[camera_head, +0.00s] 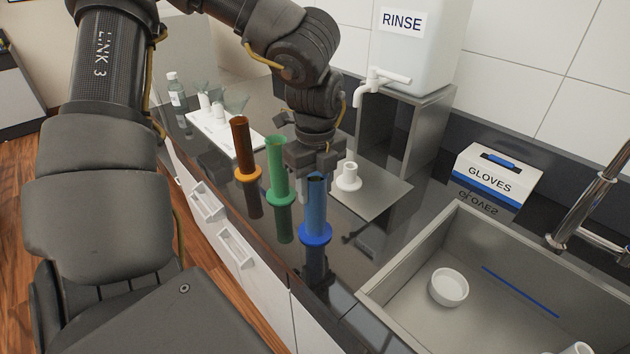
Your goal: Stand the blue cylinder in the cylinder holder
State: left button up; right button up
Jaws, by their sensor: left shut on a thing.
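The blue cylinder (317,205) is an upright tube with a wide blue ring at its foot. My left gripper (315,178) comes down from above and is shut on its upper part. The foot is at or close above the dark glossy counter; I cannot tell whether it touches. No part is plainly marked as the cylinder holder. A white tray (228,137) with white pegs stands at the back left, and a small white flanged piece (348,178) sits on a grey plate behind the gripper. My right gripper is not in view.
A green cylinder (278,170) and a brown cylinder with an orange foot (242,145) stand left of the blue one. The sink (400,292), gloves box (492,177) and rinse tank (415,50) on its stand (405,130) are to the right.

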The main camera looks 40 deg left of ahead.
pick_arm(q)
jog(key=shift+r+p, duration=0.85)
jog(key=shift+r, duration=1.15)
